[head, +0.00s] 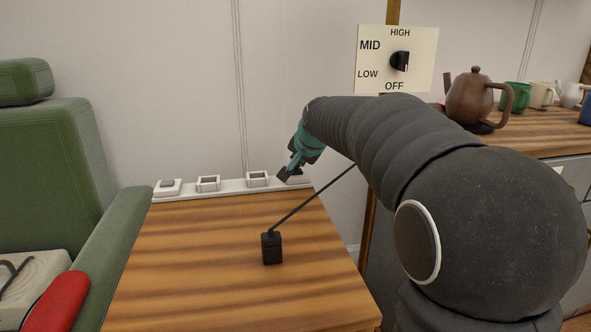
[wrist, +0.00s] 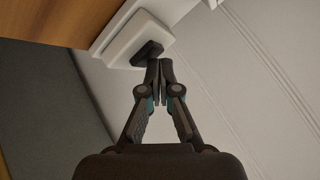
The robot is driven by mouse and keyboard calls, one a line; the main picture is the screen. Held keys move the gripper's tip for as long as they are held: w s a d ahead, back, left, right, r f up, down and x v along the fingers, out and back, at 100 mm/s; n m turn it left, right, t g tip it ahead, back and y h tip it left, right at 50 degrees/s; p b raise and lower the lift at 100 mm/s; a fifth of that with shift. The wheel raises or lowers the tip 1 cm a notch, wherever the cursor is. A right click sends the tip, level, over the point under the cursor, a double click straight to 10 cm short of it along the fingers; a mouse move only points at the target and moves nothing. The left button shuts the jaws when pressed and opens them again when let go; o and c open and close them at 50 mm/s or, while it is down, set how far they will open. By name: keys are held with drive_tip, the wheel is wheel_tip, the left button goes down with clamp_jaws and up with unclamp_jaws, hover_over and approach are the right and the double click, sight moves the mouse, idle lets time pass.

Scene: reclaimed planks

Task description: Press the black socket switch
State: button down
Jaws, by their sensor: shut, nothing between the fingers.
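In the wrist view the black socket switch (wrist: 148,53) sits on a raised white unit (wrist: 125,40) at the upper middle. My gripper (wrist: 159,65) is shut and empty, with its fingertips at the right end of the black switch. I cannot tell whether they touch it. In the head view my gripper (head: 284,174) is at the right end of the white strip (head: 231,189) along the table's back edge. It hides most of the rightmost white unit (head: 300,179), and the switch cannot be made out there.
The strip also carries white units on the left (head: 168,187), middle left (head: 208,183) and middle right (head: 257,179). A black block (head: 272,248) with a thin dark line stands on the wooden table (head: 190,270). A green armchair (head: 50,170) is left. A dial panel (head: 396,60) hangs behind.

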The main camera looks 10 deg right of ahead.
drive_tip(key=shift+r, duration=0.35)
drive_tip(key=shift+r+p, duration=0.1)
drive_tip(key=shift+p, duration=0.2)
drive_tip(key=shift+r+p, duration=2.35)
drive_tip(key=shift+r, duration=0.55)
